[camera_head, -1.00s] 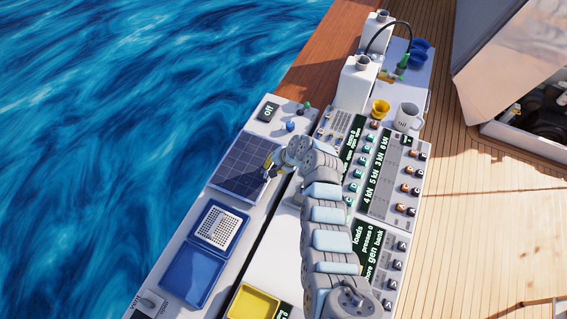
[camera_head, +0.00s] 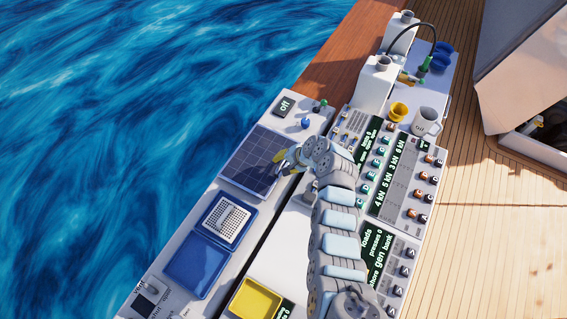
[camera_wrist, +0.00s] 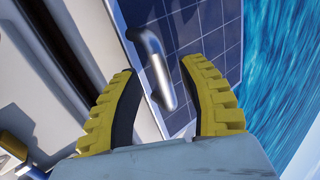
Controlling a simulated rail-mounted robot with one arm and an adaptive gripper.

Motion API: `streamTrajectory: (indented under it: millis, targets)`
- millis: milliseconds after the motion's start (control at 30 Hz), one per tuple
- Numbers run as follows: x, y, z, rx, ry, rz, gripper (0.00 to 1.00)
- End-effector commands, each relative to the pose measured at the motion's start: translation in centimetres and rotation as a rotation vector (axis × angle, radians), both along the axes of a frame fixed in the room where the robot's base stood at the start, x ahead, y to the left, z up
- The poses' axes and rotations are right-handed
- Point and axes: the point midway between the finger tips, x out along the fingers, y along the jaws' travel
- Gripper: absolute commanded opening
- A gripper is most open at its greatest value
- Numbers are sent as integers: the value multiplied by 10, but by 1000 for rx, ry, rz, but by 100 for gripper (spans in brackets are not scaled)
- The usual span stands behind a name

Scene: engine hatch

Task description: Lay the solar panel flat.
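The solar panel (camera_head: 250,163) is a dark blue gridded plate near the water-side edge of the console in the head view. I cannot tell its exact tilt. In the wrist view the panel (camera_wrist: 205,40) fills the upper right, with a silver bar handle (camera_wrist: 157,68) at its near edge. My gripper (camera_head: 281,160) is at the panel's right edge. In the wrist view its yellow fingers (camera_wrist: 158,68) are apart, with the handle showing in the gap between them. I see no finger closed on the handle. My arm hides part of the console to the right.
An "Off" display (camera_head: 285,105) and blue and green knobs stand beyond the panel. A white grid in a blue tray (camera_head: 226,222), an empty blue tray (camera_head: 197,265) and a yellow tray (camera_head: 254,301) lie nearer. A mug (camera_head: 426,122) and yellow cup (camera_head: 398,111) stand right.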

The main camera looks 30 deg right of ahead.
Motion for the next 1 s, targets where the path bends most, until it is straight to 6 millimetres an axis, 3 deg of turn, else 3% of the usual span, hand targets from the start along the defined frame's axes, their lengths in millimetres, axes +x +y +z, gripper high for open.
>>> streamTrajectory:
  millis: [467, 1000]
  targets:
    - [-9, -5, 15, 1, -2, -1, 41]
    - [-39, -23, 67, -3, -4, -3, 41]
